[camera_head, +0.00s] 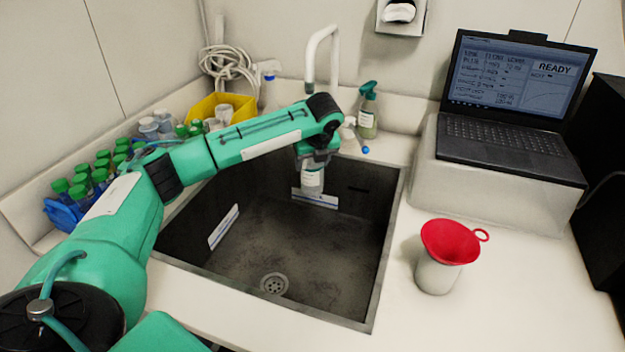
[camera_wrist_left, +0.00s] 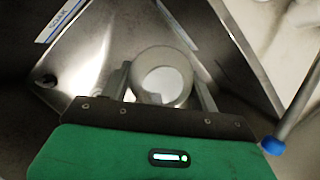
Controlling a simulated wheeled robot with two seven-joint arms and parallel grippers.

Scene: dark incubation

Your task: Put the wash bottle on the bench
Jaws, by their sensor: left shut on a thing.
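The wash bottle (camera_head: 312,180) is a pale bottle with a label, held upright or nearly so inside the sink opening near its back wall. My left gripper (camera_head: 317,155) points down and is shut on its upper part. In the left wrist view the bottle's round pale top (camera_wrist_left: 163,78) sits between the fingers. I cannot tell whether its base touches the sink. The bench (camera_head: 500,300) is white and lies around the sink. My right gripper is out of view.
The sink (camera_head: 300,235) is dark, with a drain. A thin blue-tipped rod (camera_head: 365,149) and a green spray bottle (camera_head: 367,112) stand close behind. A beaker with a red funnel (camera_head: 450,242) and a laptop (camera_head: 510,125) are right. Green-capped tubes (camera_head: 78,190) are left. The front-right bench is clear.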

